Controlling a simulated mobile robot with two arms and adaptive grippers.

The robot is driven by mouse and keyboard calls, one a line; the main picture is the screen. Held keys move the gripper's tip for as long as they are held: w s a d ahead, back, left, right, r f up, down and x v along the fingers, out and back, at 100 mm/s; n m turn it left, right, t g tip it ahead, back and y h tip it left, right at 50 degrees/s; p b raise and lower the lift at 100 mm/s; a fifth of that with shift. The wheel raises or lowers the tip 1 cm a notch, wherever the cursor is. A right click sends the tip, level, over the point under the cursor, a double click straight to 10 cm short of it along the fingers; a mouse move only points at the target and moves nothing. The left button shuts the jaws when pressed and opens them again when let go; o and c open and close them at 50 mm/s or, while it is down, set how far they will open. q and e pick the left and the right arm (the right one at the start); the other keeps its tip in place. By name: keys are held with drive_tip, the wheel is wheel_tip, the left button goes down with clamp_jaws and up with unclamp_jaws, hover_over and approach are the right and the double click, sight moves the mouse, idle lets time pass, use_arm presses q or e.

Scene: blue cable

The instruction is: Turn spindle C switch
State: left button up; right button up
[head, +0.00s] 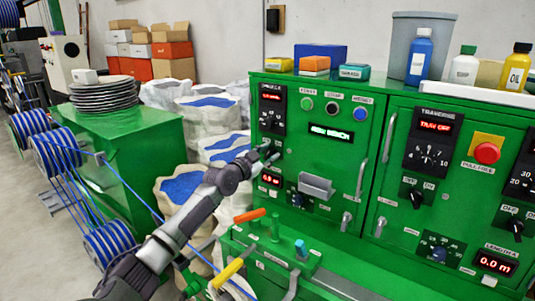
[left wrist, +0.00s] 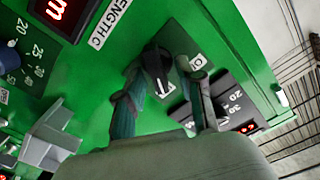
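My left gripper (head: 268,152) reaches the panel there. In the left wrist view its two fingers (left wrist: 160,75) stand apart, one on either side of the knob. I cannot tell whether they touch it. My right gripper is not in view.
The spindle C dial panel (head: 272,108) is above the gripper, and a red length display (head: 270,180) is below. A grey box (head: 316,187) juts out at the lower right. Blue cable (head: 140,197) runs at the left.

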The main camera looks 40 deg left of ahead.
use_arm(q)
drive_tip(key=shift+s+r, duration=0.1)
clamp_jaws()
drive_tip(key=shift+n, duration=0.3)
drive_tip(key=shift+n+b, duration=0.45)
drive_tip(key=shift+n, duration=0.45)
drive_tip(key=n, duration=0.6)
drive_tip(key=shift+a+n+b, duration=0.35)
drive_tip(key=shift+n, duration=0.05)
drive_tip(key=shift+a+n, duration=0.1)
drive_tip(key=shift+n, duration=1.3)
